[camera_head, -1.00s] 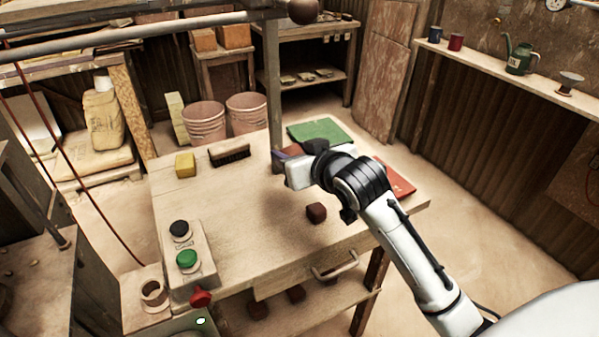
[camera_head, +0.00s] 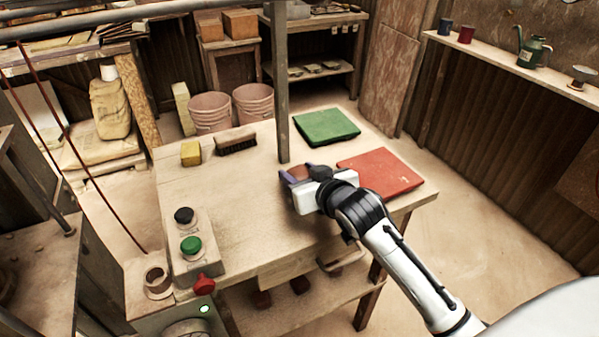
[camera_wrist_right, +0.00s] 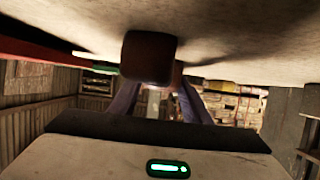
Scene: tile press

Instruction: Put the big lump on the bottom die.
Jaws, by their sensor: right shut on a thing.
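My right gripper (camera_head: 297,175) is low over the table (camera_head: 240,195), left of the red mat. It is shut on a reddish-brown lump (camera_head: 299,172), taken as the big lump, between its purple fingers. In the right wrist view, a dark brown block-shaped lump (camera_wrist_right: 148,57) is against the table surface, in front of the fingers, and covers part of them. In the head view the hand hides that spot. I cannot make out the bottom die for sure. My left gripper is not in view.
A green mat (camera_head: 327,127) and a red mat (camera_head: 380,172) lie at the table's back and right. A post (camera_head: 282,90) stands near the back edge. A brush (camera_head: 236,144), a yellow block (camera_head: 190,153) and a button box (camera_head: 190,250) are left. The table's middle is clear.

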